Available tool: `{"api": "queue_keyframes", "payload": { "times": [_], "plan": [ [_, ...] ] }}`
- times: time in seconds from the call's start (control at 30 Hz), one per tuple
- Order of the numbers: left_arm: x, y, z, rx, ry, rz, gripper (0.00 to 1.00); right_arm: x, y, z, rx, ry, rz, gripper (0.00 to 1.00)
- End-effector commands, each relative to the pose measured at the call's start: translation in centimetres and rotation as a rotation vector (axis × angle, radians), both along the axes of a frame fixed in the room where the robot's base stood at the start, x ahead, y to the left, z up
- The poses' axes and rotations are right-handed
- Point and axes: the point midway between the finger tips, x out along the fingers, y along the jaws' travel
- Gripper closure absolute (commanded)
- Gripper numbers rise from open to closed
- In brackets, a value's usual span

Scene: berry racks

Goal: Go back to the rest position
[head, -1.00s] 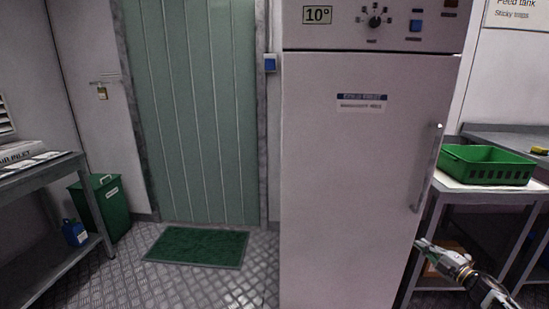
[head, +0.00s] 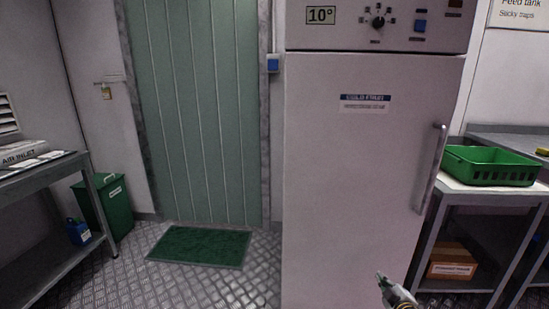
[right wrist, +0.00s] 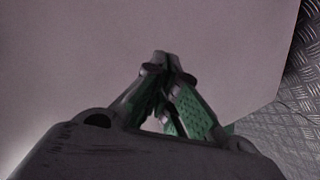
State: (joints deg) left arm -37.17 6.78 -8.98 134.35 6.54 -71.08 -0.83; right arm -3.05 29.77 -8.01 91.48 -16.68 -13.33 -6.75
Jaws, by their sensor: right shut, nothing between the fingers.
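My right gripper (head: 382,277) shows at the bottom of the head view, low in front of the fridge door. In the right wrist view its fingers (right wrist: 162,62) come together at the tips, shut with nothing between them. The white fridge (head: 350,180) stands shut, with a "COLD FRUIT" label, a vertical handle (head: 430,170) on the right side and a "10°" sign on top. In the right wrist view a pale surface fills most of the background. My left gripper is in no view.
A green crate (head: 490,177) sits on a table at the right, with a cardboard box (head: 452,262) on the shelf below. A green bin (head: 117,208) and a grey bench (head: 40,170) stand at the left. A green mat (head: 200,246) lies before the green door (head: 195,110).

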Motion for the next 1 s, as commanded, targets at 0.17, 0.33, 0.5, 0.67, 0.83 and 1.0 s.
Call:
{"api": "queue_keyframes", "payload": {
  "times": [0.17,0.33,0.5,0.67,0.83,1.0],
  "plan": [
    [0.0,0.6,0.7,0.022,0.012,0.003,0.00,-2.9,2.8,-1.3,0.090,0.091,-0.073,1.00],
    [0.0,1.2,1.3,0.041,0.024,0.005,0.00,-6.0,5.1,-2.3,0.173,0.185,-0.143,1.00],
    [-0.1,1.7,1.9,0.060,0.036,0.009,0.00,-9.5,7.3,-3.0,0.251,0.285,-0.209,1.00],
    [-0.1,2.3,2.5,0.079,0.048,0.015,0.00,-13.0,9.3,-3.3,0.324,0.385,-0.269,1.00],
    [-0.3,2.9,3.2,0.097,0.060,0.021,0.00,-17.0,11.4,-3.3,0.397,0.496,-0.328,1.00],
    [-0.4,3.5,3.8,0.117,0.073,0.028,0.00,-21.3,13.2,-2.8,0.464,0.613,-0.383,1.00]
  ]
}}
